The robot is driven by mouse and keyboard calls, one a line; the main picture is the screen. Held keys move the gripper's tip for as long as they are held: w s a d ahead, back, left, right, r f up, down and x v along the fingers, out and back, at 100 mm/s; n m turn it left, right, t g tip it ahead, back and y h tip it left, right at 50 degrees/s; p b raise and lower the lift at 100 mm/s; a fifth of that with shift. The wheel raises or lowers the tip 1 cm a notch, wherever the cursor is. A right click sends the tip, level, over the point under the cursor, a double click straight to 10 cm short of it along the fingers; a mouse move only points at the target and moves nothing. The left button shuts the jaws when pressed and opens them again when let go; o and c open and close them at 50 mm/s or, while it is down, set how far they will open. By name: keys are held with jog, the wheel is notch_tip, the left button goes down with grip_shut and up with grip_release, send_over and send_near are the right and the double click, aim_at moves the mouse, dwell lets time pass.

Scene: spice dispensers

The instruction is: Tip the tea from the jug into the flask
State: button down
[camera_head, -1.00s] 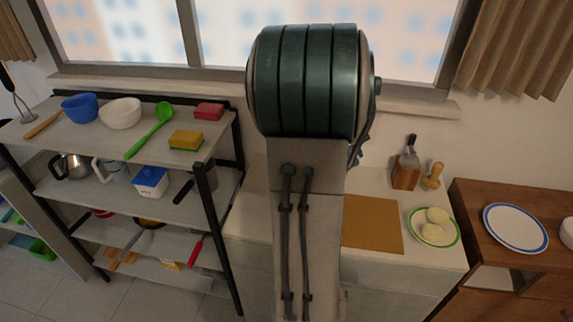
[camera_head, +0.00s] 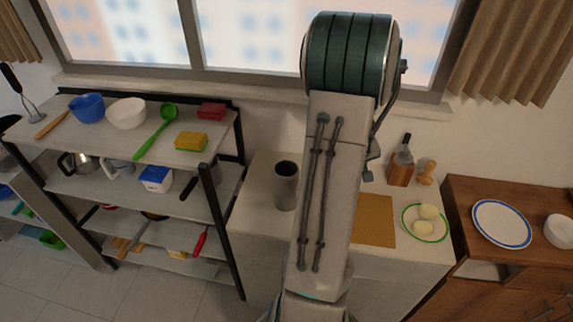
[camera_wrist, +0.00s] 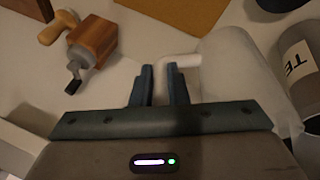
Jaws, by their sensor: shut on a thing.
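My gripper (camera_wrist: 160,85) is shut on the handle (camera_wrist: 185,60) of a pale, see-through jug (camera_wrist: 235,75) in the wrist view. The jug lies to the right of the fingers; I cannot tell its exact tilt or see its tea. A grey flask (camera_wrist: 285,95) with a white label reading "TE" is at the right edge, close beside the jug. I cannot tell whether they touch. In the head view, the grey flask (camera_head: 286,187) stands upright on the counter with its dark mouth open, left of my arm. My arm hides the gripper and jug there.
A tan board (camera_head: 374,220) and a green-rimmed plate (camera_head: 442,233) lie to the right. A loaded shelf (camera_head: 222,120) is at left.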

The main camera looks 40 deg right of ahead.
jog(key=shift+s+d+f+t+y, duration=0.25)
jog(key=shift+d+f+y, duration=0.05)
jog(key=shift+f, duration=0.35)
jog(key=shift+s+d+f+t+y, duration=0.25)
jog(key=shift+d+f+y, duration=0.05)
jog(key=shift+f, duration=0.3)
jog(key=shift+s+d+f+m+t+y, duration=0.2)
jog(key=shift+f+t+y, duration=0.15)
jog(key=shift+f, duration=0.25)
jog(key=shift+s+d+f+m+t+y, duration=0.1)
jog(key=shift+d+f+m+t+y, duration=0.15)
jog(key=shift+f+y, duration=0.3)
notch_tip(320, 180, up, 5)
jog(key=shift+f, duration=0.1)
